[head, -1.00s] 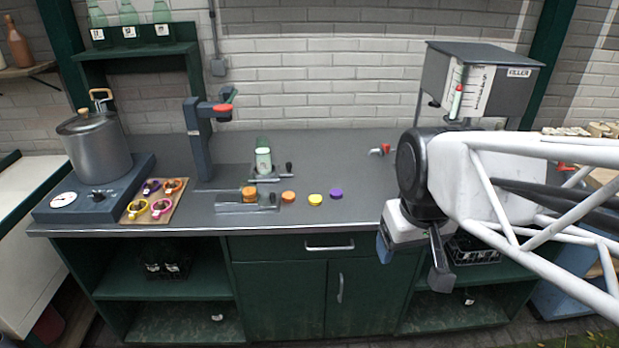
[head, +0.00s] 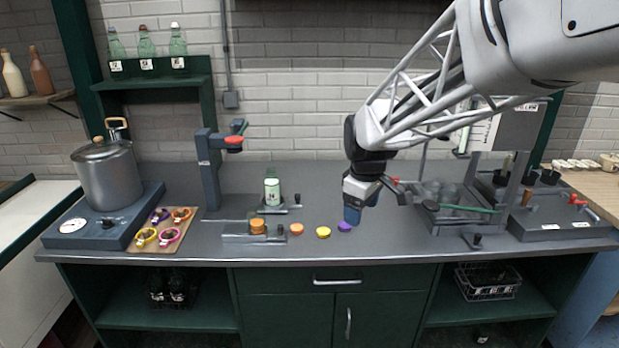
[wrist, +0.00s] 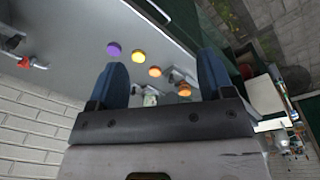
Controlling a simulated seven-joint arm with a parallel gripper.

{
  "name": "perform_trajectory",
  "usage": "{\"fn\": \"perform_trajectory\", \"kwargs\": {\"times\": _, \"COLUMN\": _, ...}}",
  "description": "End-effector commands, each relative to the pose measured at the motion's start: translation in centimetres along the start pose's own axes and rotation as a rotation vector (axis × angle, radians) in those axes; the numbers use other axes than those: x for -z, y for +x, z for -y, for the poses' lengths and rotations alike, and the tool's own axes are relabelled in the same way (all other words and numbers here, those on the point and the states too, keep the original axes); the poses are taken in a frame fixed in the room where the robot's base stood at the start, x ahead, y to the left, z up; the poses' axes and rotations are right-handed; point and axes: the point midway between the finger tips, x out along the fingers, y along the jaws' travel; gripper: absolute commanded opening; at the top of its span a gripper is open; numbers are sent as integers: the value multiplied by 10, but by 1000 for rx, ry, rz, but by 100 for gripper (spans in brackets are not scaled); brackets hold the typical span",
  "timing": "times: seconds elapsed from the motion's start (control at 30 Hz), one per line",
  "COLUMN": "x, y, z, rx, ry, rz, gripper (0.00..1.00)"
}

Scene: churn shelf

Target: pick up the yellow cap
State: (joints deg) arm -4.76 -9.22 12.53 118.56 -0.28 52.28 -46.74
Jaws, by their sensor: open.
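The yellow cap (head: 323,232) lies flat on the grey counter, between an orange cap (head: 296,229) on its left and a purple cap (head: 344,226) on its right. In the wrist view the yellow cap (wrist: 138,56) shows beyond the fingers, beside the purple cap (wrist: 113,48) and the orange cap (wrist: 155,71). My gripper (head: 362,205) is above the counter to the right of the yellow cap, close to the purple cap. In the wrist view its two blue fingers (wrist: 160,80) are apart with nothing between them.
A glass bottle (head: 272,190) stands behind the capping fixture, which holds another orange cap (head: 257,226). A board with several coloured rings (head: 165,246) and a metal pot (head: 107,175) are at left. The counter's front edge is near the caps.

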Motion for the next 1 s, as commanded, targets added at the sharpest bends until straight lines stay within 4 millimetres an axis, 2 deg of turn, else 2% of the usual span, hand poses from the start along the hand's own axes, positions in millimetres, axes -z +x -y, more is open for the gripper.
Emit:
{"fn": "perform_trajectory", "kwargs": {"times": 0.03, "x": 11, "y": 8, "z": -8, "rx": 6, "ry": -36, "rz": 5, "gripper": 74}}
{"fn": "perform_trajectory", "kwargs": {"times": 0.37, "x": 76, "y": 55, "z": -51, "rx": 38, "ry": -294, "rz": 22, "gripper": 74}}
{"fn": "perform_trajectory", "kwargs": {"times": 0.7, "x": 141, "y": 119, "z": -86, "rx": 75, "ry": -556, "rz": 34, "gripper": 74}}
{"fn": "perform_trajectory", "kwargs": {"times": 0.9, "x": 168, "y": 150, "z": -100, "rx": 91, "ry": -672, "rz": 36, "gripper": 74}}
{"fn": "perform_trajectory", "kwargs": {"times": 1.0, "x": 174, "y": 159, "z": -103, "rx": 96, "ry": -706, "rz": 36, "gripper": 74}}
